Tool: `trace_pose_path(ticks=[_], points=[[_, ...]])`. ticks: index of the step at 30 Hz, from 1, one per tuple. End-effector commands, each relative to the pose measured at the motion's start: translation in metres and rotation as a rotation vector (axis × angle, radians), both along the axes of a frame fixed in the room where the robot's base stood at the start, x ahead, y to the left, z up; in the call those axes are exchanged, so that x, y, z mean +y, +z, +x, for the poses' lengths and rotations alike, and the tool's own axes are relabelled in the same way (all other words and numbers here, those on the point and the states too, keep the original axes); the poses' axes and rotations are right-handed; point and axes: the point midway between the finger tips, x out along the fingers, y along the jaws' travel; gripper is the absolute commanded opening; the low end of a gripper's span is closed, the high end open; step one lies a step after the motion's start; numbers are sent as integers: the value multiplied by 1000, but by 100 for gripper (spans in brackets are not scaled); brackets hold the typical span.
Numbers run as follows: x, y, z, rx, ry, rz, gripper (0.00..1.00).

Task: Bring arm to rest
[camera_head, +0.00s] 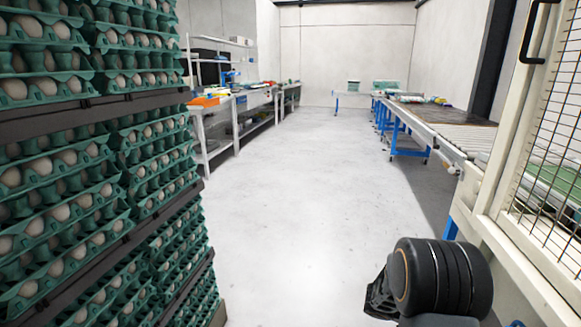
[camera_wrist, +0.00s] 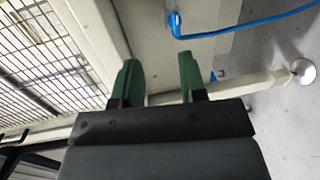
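My arm (camera_head: 440,278) shows at the lower right of the head view as a dark, rounded link; the fingers do not show there. In the wrist view my gripper (camera_wrist: 158,82) has two green fingers standing apart with nothing between them. Beyond the fingers is the cream-coloured frame of a machine (camera_wrist: 155,45), with a blue cable (camera_wrist: 235,28) to the right. I cannot tell how far the fingertips are from the frame.
Tall stacks of green egg trays (camera_head: 50,192) fill the left. A caged machine (camera_head: 500,165) stands close on the right, with a roller conveyor (camera_head: 440,120) behind it. A workbench (camera_head: 225,108) stands at the back left. The grey floor (camera_head: 300,200) between is clear.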

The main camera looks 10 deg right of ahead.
Motion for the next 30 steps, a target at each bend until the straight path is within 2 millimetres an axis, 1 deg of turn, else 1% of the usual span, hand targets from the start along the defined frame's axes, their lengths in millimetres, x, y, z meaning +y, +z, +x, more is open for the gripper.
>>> trace_pose_path(ticks=[1, 2, 3, 5, 6, 8, 9, 11, 12, 18, 21, 24, 27, 30], points=[[11, 48, -5, -20, -19, 62, 38], [18, 63, -8, -29, -31, 107, 38], [28, 84, -13, -44, -44, 175, 38], [45, 113, -20, -65, -54, 280, 38], [56, 132, -24, -83, -55, 352, 38], [75, 158, -29, -114, -45, 461, 38], [88, 176, -31, -137, -31, 533, 38], [107, 202, -35, -174, -3, 642, 38], [121, 219, -36, -201, 23, 714, 38], [186, 303, -39, -342, 202, 1032, 38], [213, 340, -38, -409, 304, 1151, 38], [235, 369, -38, -467, 392, 1239, 38], [250, 391, -38, -511, 463, 1299, 38], [260, 403, -39, -540, 509, 1337, 38]])
